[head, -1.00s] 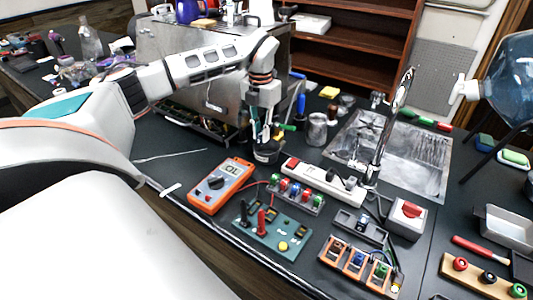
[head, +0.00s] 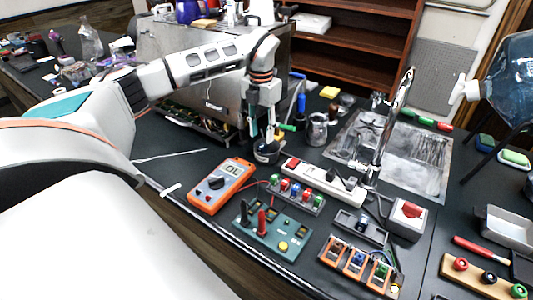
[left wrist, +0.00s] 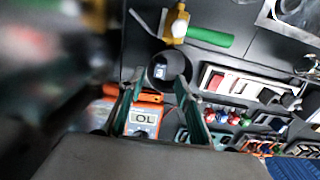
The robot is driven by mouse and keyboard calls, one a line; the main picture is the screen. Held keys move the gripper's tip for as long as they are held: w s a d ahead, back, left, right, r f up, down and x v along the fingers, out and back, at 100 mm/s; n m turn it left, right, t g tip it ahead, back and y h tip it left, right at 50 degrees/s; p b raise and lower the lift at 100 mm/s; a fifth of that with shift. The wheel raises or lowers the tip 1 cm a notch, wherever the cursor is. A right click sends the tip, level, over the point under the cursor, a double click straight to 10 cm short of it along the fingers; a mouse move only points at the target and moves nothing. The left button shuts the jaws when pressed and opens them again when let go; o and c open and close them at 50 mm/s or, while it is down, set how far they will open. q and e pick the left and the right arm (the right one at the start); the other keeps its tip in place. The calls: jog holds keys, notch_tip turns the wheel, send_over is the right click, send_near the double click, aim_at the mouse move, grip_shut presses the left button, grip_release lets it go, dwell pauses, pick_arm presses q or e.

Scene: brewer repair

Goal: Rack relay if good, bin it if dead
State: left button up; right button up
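My left gripper (head: 262,132) is over a small dark round cup (head: 268,153) in front of the steel brewer. In the left wrist view, my left gripper (left wrist: 160,108) has its green-tipped fingers spread apart with nothing between the tips. The cup (left wrist: 184,66) shows just beyond them, with a small blue and white piece (left wrist: 160,71), apparently a relay, inside it. An orange rack (head: 333,251) holds several coloured relays at the front right. The orange multimeter (head: 219,187) reads OL. A green test board (head: 270,236) with red and black probes stands beside it. My right gripper is out of view.
A metal pitcher (head: 317,129), sink (head: 420,160) and tall tap (head: 392,115) stand farther right. The brewer (head: 205,75) is close behind my gripper.

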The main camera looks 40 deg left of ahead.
pick_arm(q)
notch_tip(320, 180, up, 11)
dwell(0.4)
dwell(0.4)
